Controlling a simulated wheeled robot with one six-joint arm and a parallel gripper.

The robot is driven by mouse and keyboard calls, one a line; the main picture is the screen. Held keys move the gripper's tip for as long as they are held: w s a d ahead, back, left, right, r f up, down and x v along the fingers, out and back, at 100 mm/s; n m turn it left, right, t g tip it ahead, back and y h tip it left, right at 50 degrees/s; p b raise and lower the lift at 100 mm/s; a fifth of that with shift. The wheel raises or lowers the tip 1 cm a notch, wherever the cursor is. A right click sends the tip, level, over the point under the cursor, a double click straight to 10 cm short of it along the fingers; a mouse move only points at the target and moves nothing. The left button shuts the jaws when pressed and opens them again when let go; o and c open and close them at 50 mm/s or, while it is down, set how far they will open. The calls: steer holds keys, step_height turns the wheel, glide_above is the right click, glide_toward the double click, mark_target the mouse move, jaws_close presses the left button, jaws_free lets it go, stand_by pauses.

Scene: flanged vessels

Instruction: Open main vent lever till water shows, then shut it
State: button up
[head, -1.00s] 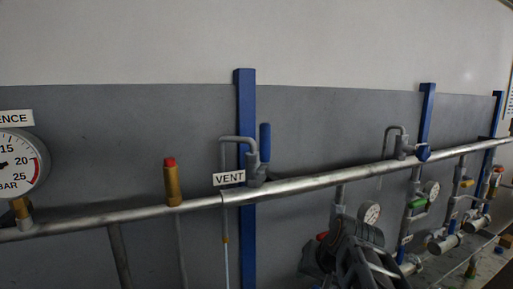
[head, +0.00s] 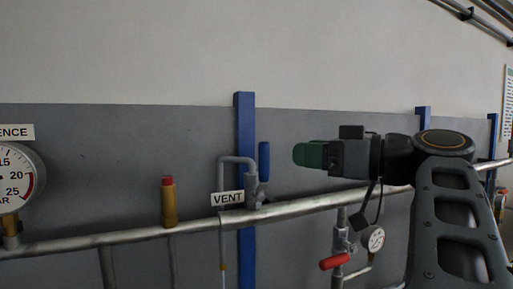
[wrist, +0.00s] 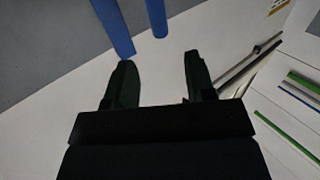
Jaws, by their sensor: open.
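The main vent lever (head: 264,160) is a blue handle standing upright on a grey valve (head: 254,191) on the main pipe. A white VENT label (head: 228,198) hangs beside it. A hooked grey vent tube (head: 222,178) rises from the valve and runs down past the pipe. I see no water. My gripper (head: 300,154) is to the right of the lever in the head view, pointing left, apart from it. In the wrist view my gripper (wrist: 158,65) is open and empty, with the lever (wrist: 157,17) beyond the fingertips, beside the blue post.
A blue post (head: 246,130) stands behind the vent valve. The main pipe (head: 300,203) crosses below. A brass fitting with a red cap (head: 168,202) and a gauge (head: 15,180) are at left. A red-handled valve (head: 334,262) and small gauge (head: 373,239) sit below my arm.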

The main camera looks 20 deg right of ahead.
mark_target(269, 149)
steer(key=p+x, duration=0.3)
steer(key=x, duration=0.8)
steer(key=shift+w, duration=0.25)
steer(key=shift+c, duration=0.5)
jaws_close()
